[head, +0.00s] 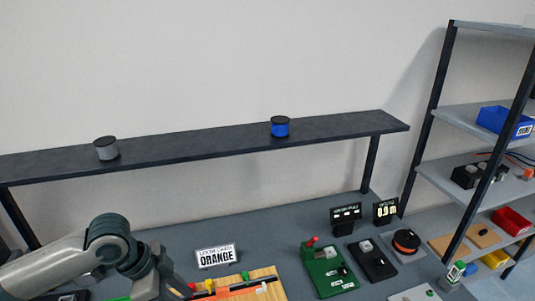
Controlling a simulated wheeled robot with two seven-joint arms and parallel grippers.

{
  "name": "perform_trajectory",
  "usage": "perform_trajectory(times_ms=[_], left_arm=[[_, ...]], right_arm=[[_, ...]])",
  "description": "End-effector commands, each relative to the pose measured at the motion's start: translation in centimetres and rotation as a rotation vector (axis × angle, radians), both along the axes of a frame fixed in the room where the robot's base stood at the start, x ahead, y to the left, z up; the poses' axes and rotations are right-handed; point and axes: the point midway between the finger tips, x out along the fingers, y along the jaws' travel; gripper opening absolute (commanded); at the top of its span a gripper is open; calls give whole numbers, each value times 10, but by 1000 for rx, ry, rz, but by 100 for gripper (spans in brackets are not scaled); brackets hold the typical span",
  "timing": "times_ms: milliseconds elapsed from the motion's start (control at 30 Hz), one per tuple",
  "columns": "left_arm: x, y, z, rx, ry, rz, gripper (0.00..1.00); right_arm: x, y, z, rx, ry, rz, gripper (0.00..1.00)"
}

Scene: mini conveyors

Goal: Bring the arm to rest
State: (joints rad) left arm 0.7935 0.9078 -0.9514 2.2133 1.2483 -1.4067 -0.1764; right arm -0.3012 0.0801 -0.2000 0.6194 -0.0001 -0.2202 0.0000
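My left arm comes in from the lower left and bends down at a dark joint. Its end runs down to the bottom edge beside the wooden board (262,274), and no fingertips show. My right arm and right gripper are not in view.
A sign reading ORANGE (216,256) stands behind the board. A green device (328,269) with a red knob, a black box (373,261) and an orange spool (406,241) sit to the right. A dark raised shelf (200,143) holds a grey spool (106,149) and a blue spool (280,128). A rack (462,119) with bins stands right.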

Motion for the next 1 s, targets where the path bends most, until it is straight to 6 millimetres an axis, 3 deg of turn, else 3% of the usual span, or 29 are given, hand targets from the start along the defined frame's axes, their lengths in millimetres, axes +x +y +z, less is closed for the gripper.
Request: perform_trajectory(times_ms=[567, 800, 1000], left_arm=[[-18, -46, -37, -67, -41, 31, 31], [-38, -76, -65, -136, -69, 137, 31], [-56, -86, -88, -178, -79, 289, 31]], right_arm=[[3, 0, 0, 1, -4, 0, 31], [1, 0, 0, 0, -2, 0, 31], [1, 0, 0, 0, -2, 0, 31]])
